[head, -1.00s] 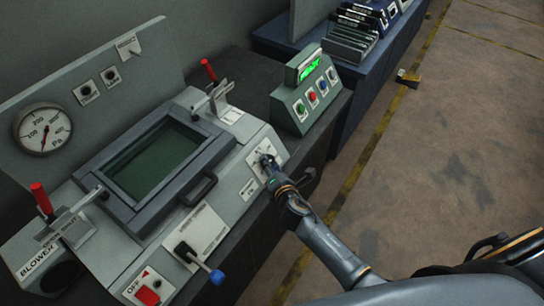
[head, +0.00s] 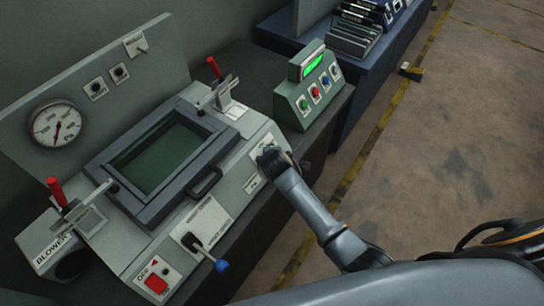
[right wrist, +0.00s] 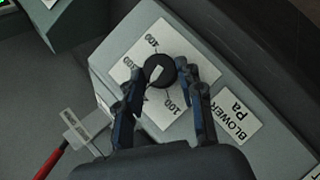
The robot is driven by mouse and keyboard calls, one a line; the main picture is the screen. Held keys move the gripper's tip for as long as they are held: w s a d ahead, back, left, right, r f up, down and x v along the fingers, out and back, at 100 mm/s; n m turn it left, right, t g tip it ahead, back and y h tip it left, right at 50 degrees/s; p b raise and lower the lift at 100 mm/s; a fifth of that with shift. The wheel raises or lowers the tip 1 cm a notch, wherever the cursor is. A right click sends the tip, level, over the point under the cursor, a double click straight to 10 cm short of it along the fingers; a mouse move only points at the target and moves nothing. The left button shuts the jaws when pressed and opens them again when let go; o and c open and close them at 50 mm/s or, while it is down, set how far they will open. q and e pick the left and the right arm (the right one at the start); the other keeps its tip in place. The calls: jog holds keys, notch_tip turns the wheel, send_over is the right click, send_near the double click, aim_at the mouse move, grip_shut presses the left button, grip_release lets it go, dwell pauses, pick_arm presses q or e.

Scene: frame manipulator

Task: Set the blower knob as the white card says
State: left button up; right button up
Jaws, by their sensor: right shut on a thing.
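In the right wrist view the round black blower knob (right wrist: 160,70) sits on a white dial plate (right wrist: 133,69) marked 100, 300 and 400. A pale mark shows on its top; its exact setting is hard to tell. My right gripper (right wrist: 161,77) is shut on the knob, one finger on each side. In the head view my right gripper (head: 271,157) is on the sloping front panel and hides the knob. My left gripper is out of view.
A "BLOWER Pa" label (right wrist: 232,118) is beside the dial. A round gauge (head: 55,124) is on the back panel. A framed window (head: 162,157) with a handle is left of my gripper. A green button box (head: 308,92) stands behind it. Red-handled clamps flank the window.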

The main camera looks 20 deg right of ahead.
jog(key=shift+w+d+r+m+g, duration=0.1)
jog(key=shift+m+g, duration=0.6)
jog(key=shift+m, duration=0.1)
jog(key=o, duration=1.2)
jog(key=shift+c, duration=0.2)
jog(key=shift+y, duration=0.3)
jog(key=v, duration=1.2)
